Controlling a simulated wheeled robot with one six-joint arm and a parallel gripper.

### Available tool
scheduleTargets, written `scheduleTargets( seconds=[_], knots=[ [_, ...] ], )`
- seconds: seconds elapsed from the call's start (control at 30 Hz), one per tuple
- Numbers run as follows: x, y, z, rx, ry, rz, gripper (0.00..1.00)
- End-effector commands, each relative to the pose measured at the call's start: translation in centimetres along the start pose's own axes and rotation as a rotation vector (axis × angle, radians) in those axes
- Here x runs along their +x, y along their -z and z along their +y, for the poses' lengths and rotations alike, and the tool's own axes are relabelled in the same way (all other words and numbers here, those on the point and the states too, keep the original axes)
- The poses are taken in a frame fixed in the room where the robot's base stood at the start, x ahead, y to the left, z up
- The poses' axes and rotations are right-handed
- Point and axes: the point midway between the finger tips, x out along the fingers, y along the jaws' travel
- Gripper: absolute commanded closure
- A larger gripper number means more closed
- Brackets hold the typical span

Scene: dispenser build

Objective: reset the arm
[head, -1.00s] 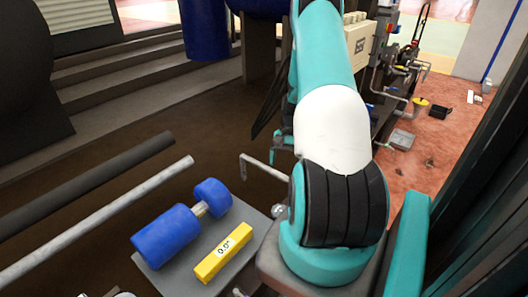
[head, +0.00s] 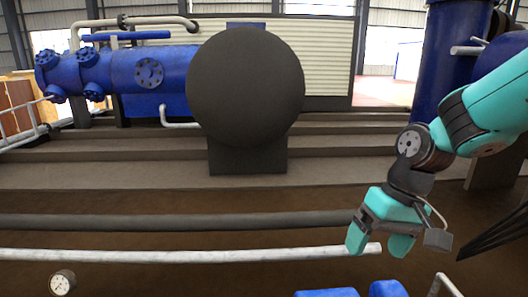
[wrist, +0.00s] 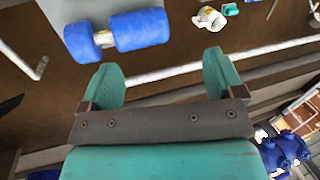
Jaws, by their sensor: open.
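My teal arm reaches in from the right edge of the head view, bent down at the wrist. My gripper (head: 379,242) hangs at its end with the fingers pointing down. The wrist view shows my gripper (wrist: 161,72) with its two teal fingers wide apart and nothing between them. Beyond the fingers, in the wrist view, lies a blue two-part cylinder (wrist: 135,31) with a pale neck, apart from the fingers. In the head view only the tops of blue parts (head: 387,289) show at the bottom edge, below the gripper.
A long white pipe (head: 180,256) runs across the floor up to near the gripper, with a dark pipe (head: 170,221) behind it. A round gauge (head: 62,283) is at the lower left. Steps (head: 90,176) lead back to a large dark cylinder (head: 245,86) and blue machinery (head: 150,72).

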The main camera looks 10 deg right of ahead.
Motion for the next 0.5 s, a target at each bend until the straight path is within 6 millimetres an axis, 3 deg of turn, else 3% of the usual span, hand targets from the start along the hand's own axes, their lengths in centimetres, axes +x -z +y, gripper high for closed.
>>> scheduleTargets(
  seconds=[0.03,0.2,0.4,0.5],
  knots=[
    [-0.4,-1.6,-2.7,-0.099,0.008,0.009,0.12],
    [-1.0,-7.0,-8.6,-0.374,0.043,0.024,0.12],
    [-1.6,-13.3,-12.6,-0.64,0.089,0.035,0.12],
    [-4.6,-12.8,-13.1,-0.617,0.086,0.032,0.12]
  ],
)
